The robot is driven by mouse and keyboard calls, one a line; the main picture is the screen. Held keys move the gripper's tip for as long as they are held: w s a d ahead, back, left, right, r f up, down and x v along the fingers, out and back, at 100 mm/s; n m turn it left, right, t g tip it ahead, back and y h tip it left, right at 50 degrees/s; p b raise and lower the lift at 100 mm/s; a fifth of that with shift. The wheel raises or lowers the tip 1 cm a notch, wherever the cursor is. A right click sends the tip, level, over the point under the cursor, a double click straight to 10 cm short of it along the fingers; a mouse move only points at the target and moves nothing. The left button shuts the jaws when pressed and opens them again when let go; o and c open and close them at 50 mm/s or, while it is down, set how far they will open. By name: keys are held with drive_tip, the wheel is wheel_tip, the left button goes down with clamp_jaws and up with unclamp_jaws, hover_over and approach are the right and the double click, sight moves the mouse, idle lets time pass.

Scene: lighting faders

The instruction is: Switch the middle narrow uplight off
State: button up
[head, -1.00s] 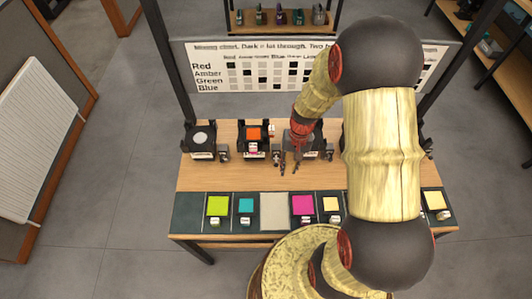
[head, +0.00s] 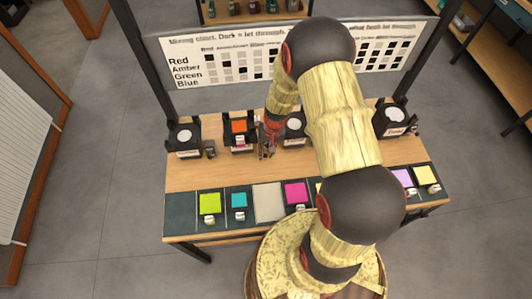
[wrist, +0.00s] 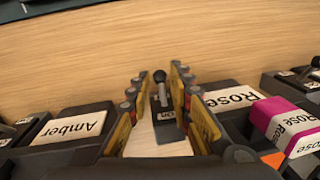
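A small switch lever with a black knob (wrist: 160,76) stands on a dark plate with an "ON" label (wrist: 166,114) at its base. My gripper (wrist: 157,88) is open, one finger on each side of the lever, with no clear contact. In the head view my gripper (head: 267,148) is between the orange-topped lamp (head: 239,126) and the white-disc lamp (head: 295,125) to its right, and it hides the switch. The wrist view shows an "Amber" label (wrist: 73,128) on the left and a "Rose" label (wrist: 232,97) on the right. I cannot tell which way the lever is thrown.
A magenta "Rose" tag (wrist: 285,125) stands close to the right finger. Other lamps stand at the table's left (head: 185,137) and right (head: 394,118). Coloured squares, such as the green one (head: 210,203), line the front edge. The wooden top (head: 205,175) between is clear.

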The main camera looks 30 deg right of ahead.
drive_tip(key=shift+c, duration=1.2)
clamp_jaws()
drive_tip(key=shift+f, duration=0.15)
drive_tip(key=shift+f+t+b, duration=0.2)
drive_tip(key=shift+t+b, duration=0.1)
drive_tip(key=shift+b, duration=0.8)
drive_tip(key=shift+t+h+b, duration=0.3)
drive_tip(key=shift+b, duration=0.25)
drive_tip(key=shift+o, duration=1.2)
unclamp_jaws()
